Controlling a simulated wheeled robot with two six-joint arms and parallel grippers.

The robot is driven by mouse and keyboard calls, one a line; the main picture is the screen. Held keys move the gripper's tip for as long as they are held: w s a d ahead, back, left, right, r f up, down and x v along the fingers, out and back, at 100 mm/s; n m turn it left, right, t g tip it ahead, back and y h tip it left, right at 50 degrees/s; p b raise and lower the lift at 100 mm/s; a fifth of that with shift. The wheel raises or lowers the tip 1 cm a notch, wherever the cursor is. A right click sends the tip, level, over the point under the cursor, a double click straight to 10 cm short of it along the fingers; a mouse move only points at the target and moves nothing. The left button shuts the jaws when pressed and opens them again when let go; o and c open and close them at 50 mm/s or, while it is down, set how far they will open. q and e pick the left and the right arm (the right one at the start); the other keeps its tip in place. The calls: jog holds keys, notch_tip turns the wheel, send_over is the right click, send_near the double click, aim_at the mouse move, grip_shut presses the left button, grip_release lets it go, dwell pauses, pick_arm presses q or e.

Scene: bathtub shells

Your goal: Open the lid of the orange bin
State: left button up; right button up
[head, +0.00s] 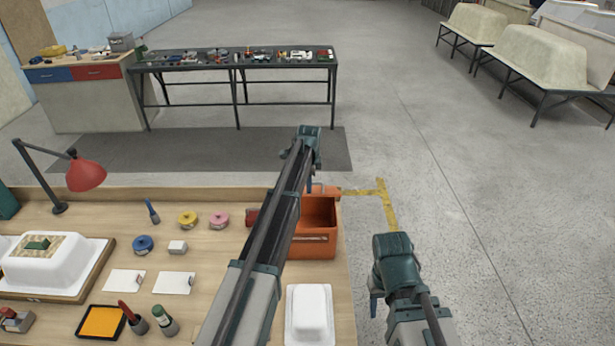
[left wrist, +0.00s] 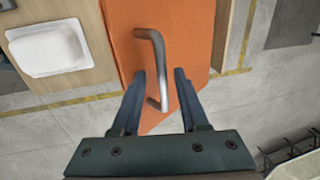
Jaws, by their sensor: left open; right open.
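The orange bin (head: 316,246) is at the right edge of the wooden table, partly covered by my left arm in the head view. In the left wrist view an orange panel (left wrist: 190,30) carries a bent grey metal bar handle (left wrist: 158,60). My left gripper (head: 309,184) is over the bin's far side. In the left wrist view its fingers (left wrist: 158,76) are open, with the lower part of the handle showing between them; contact is not clear. My right gripper (head: 375,302) is open and empty, right of the table.
A small white tub (head: 310,314) stands in front of the bin and also shows in the left wrist view (left wrist: 48,47). Tape rolls, cards and a red lamp (head: 86,175) are further left on the table (head: 225,255).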

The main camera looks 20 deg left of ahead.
pick_arm(q)
jog(key=s+d+f+b, duration=0.1)
jog(key=s+f+b, duration=0.4)
jog(key=f+b, duration=0.2)
jog(key=shift+d+f, duration=0.25)
jog(key=shift+f, duration=0.5)
jog(key=shift+s, duration=0.1)
jog(key=shift+c, duration=0.2)
